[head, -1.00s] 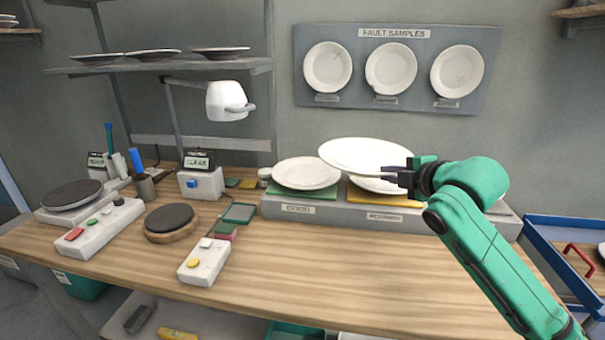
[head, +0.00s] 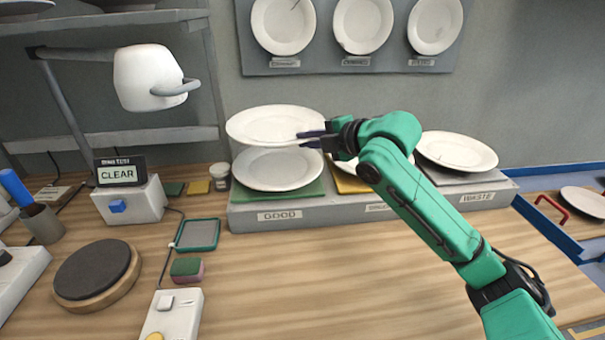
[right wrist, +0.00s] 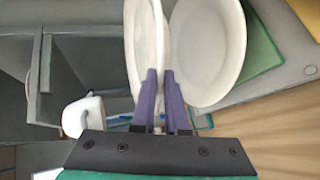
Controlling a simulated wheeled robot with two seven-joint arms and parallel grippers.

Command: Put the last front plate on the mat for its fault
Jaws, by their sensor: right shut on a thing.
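My right gripper (head: 310,139) is shut on the rim of a white plate (head: 268,124), held nearly level above the GOOD mat. The green GOOD mat (head: 245,200) carries another white plate (head: 277,172). The held plate (right wrist: 144,45) also shows in the right wrist view, edge-on between the fingers (right wrist: 160,78), beside the plate on the green mat (right wrist: 263,48). The yellow mat (head: 348,184) has a plate mostly hidden behind my arm; its label is partly covered. A plate (head: 457,151) lies at the WASTE place. My left gripper is out of view.
A grey board (head: 300,63) with three sample plates hangs on the wall. A white lamp (head: 150,77) overhangs the left. A display (head: 120,173) reads CLEAR. A round dark turntable (head: 95,270) and button box (head: 172,315) stand at front left. Front middle table is clear.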

